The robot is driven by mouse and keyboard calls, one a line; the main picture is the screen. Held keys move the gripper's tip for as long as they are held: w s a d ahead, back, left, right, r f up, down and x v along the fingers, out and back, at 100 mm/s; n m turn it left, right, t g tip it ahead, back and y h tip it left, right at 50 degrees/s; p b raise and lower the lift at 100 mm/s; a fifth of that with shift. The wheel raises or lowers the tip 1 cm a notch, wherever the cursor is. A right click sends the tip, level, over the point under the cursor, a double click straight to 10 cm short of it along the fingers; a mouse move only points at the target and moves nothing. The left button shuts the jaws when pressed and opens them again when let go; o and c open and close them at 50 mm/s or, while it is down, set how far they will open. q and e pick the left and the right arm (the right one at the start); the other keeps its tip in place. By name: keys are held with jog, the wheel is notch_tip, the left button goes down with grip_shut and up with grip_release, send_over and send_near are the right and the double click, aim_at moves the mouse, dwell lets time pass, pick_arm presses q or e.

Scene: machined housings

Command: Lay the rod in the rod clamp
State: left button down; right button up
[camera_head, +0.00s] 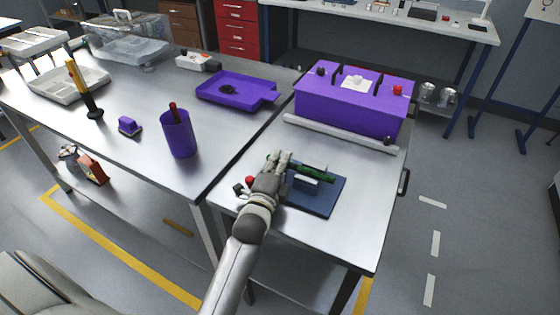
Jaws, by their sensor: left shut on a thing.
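My left gripper (281,161) reaches in from the bottom over the right-hand steel table. It is shut at the left end of a green rod (316,173), though its fingers partly hide the grip. The rod extends to the right above a dark blue plate (325,204). A small pale-topped block (304,182), perhaps part of the rod clamp, shows on the plate just in front of the rod. I cannot tell whether the rod touches the clamp or hovers over it. My right gripper is not in view.
A purple box (345,109) stands behind the plate, with a long grey bar (340,134) before it. A small red knob (249,180) is left of my gripper. The left table (225,150) holds a purple cup (179,136) and purple tray (232,105). The right table's front right is clear.

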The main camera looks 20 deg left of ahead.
pick_arm(q)
jog(key=shift+s+f, duration=0.1)
jog(key=shift+f, duration=0.3)
